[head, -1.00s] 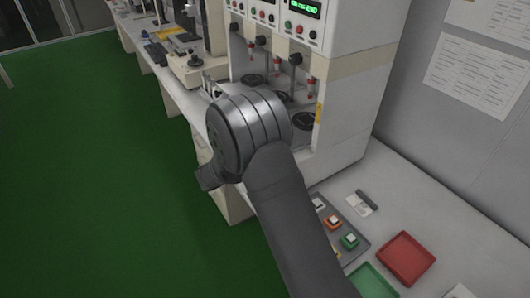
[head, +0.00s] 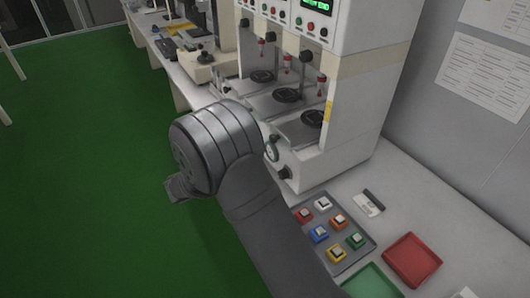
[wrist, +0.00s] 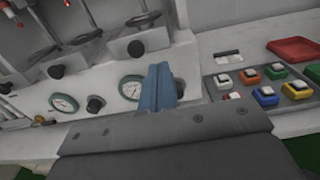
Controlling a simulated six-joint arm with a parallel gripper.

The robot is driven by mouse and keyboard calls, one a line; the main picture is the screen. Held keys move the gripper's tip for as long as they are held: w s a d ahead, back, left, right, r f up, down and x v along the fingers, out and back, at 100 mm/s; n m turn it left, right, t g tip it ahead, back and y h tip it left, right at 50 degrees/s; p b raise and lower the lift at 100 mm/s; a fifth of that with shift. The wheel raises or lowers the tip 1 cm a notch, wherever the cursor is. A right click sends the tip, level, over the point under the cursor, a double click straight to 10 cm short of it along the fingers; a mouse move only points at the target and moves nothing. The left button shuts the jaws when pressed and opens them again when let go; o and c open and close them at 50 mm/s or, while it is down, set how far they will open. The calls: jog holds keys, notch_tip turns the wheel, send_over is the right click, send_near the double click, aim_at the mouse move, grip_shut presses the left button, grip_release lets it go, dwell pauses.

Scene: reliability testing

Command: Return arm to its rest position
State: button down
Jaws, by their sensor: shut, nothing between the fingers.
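My gripper (wrist: 160,86) shows in the wrist view as two blue fingers, closed together with nothing between them. It points at the front of a white test machine (wrist: 105,105). In the head view my arm reaches up from the bottom over the left edge of the bench, and its thick grey joint is left of the machine (head: 330,165). The fingers are not clearly visible there.
A grey tray (head: 300,228) of several coloured switch blocks lies right of my arm. A red tray (head: 411,260) and a green tray (head: 372,282) are near it. Gauges (wrist: 131,88) and knobs line the machine's front. Green floor (head: 80,200) is open at left.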

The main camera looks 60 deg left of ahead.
jog(key=shift+s, duration=1.45)
jog(key=shift+w, duration=0.1)
jog(key=w, duration=1.3)
jog(key=shift+w, duration=0.2)
jog(key=c, duration=0.7)
grip_release()
jog(key=shift+r, duration=0.15)
jog(key=o, duration=0.7)
notch_tip(320, 180, up, 7)
jog(key=s+a, duration=0.2)
jog(key=s+r, duration=0.3)
jog(key=r, duration=0.8)
notch_tip(320, 180, up, 15)
send_over(287, 143)
jog(key=s, duration=0.2)
jog(key=shift+d, duration=0.25)
